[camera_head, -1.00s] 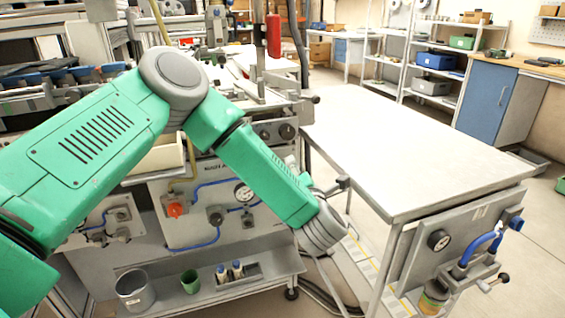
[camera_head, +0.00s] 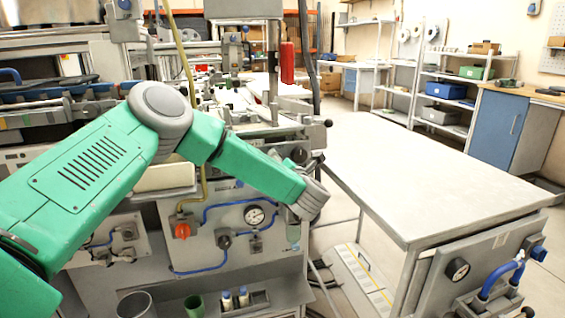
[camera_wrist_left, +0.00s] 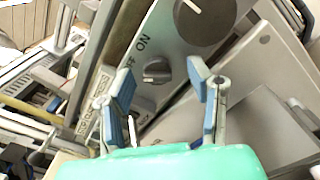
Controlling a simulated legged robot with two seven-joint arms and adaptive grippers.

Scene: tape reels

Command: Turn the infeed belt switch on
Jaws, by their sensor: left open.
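In the left wrist view, a small grey rotary switch (camera_wrist_left: 157,71) sits on a grey panel, with ON and a partly hidden OFF lettered beside it. I cannot tell for sure which word its handle points to. My left gripper (camera_wrist_left: 161,68) is open, its two blue-padded fingers on either side of the switch in this view and nothing between them. I cannot tell how far the fingertips are from the panel. In the head view my left arm reaches across the machine front, and its forearm and wrist hide much of the gripper and the switch.
A large dark knob (camera_wrist_left: 205,18) with a white mark is close to the switch. On the machine front are a red knob (camera_head: 182,231), a pressure gauge (camera_head: 254,216) and blue hoses. A bare metal table (camera_head: 430,180) stands to the right. Floor beyond it is open.

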